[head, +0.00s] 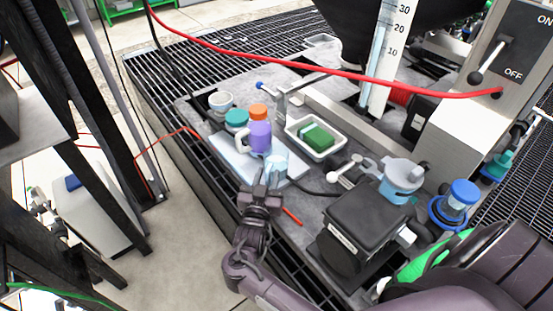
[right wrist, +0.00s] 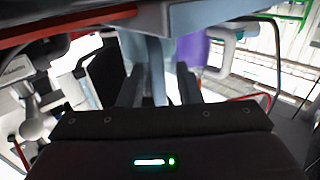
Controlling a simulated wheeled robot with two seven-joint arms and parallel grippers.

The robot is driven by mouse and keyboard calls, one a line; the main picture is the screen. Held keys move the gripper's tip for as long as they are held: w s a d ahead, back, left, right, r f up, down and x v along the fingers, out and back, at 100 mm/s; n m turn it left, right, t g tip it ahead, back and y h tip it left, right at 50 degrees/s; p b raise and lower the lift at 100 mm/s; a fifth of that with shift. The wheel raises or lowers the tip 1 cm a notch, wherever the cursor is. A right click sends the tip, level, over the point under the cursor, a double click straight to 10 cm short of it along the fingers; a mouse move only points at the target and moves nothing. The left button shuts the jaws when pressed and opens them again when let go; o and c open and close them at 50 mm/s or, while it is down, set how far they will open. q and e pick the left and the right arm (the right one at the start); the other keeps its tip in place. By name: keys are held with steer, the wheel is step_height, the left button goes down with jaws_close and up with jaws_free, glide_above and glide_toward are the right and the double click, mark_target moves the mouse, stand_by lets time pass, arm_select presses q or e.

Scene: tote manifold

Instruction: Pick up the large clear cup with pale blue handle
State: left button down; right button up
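The large clear cup with pale blue handle (head: 276,166) stands at the near edge of a light mat on the grey bench in the head view. My right gripper (head: 266,186) is right at its near side and partly covers it. In the right wrist view, pale blue material of the cup (right wrist: 160,48) fills the view just ahead of my right gripper (right wrist: 160,85). The dark fingers stand apart, with a pale blue strip between them; I cannot tell whether they touch it. My left gripper is not in view.
A purple jug (head: 260,138) stands just behind the cup, with teal-lidded (head: 236,119) and orange-lidded (head: 258,112) containers beyond. A white tray (head: 341,150) with a green block is to the right. A red cable (head: 300,66) hangs across; a black box (head: 362,226) sits at near right.

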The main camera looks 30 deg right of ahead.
steer(key=shift+s+a+r, duration=0.1)
steer(key=shift+a+r, duration=0.05)
steer(key=shift+s+a+r, duration=0.15)
steer(key=shift+s+a, duration=0.05)
steer(key=shift+s, duration=0.05)
steer(key=shift+r, duration=0.1)
steer(key=shift+c, duration=1.3)
jaws_close()
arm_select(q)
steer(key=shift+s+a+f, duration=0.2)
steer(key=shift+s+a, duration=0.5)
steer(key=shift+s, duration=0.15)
